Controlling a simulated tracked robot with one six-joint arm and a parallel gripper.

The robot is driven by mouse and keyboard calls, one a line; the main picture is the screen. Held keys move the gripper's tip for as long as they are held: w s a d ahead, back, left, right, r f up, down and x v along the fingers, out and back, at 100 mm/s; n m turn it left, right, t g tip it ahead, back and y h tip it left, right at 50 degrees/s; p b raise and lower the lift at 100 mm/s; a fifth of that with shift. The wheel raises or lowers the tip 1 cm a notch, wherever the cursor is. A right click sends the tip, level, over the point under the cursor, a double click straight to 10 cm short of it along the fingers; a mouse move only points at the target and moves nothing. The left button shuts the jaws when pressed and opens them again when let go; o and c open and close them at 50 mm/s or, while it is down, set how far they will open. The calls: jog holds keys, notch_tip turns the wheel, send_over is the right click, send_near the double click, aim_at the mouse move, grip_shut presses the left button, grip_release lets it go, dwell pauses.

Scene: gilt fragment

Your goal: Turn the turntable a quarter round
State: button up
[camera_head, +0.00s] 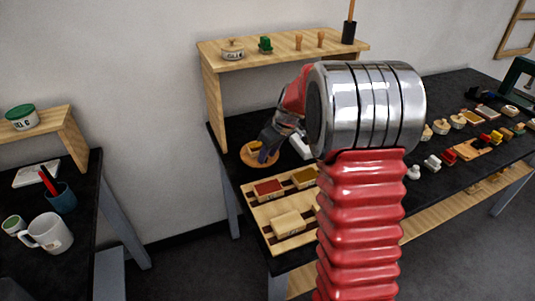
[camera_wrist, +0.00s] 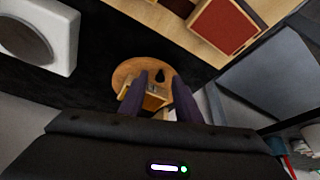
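The turntable is a round wooden disc (camera_head: 248,159) at the left end of the dark bench, beneath the small shelf. It also shows in the wrist view (camera_wrist: 122,74). A light wooden block (camera_wrist: 154,101) and a small dark piece (camera_wrist: 160,75) are on it. My gripper (camera_head: 264,152) is low over the disc and points down at it. In the wrist view my two dark fingers (camera_wrist: 160,76) stand apart, with the block between or just below them. Whether a finger touches the block or the disc cannot be told. My fingers hide part of the disc.
A wooden tray (camera_head: 262,222) with coloured blocks lies in front of the turntable. A white device (camera_wrist: 45,35) is close beside it. The wooden shelf (camera_head: 285,50) with its side panel (camera_head: 214,105) stands behind. Several small items line the bench at right.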

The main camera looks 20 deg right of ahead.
grip_shut()
dwell(0.3)
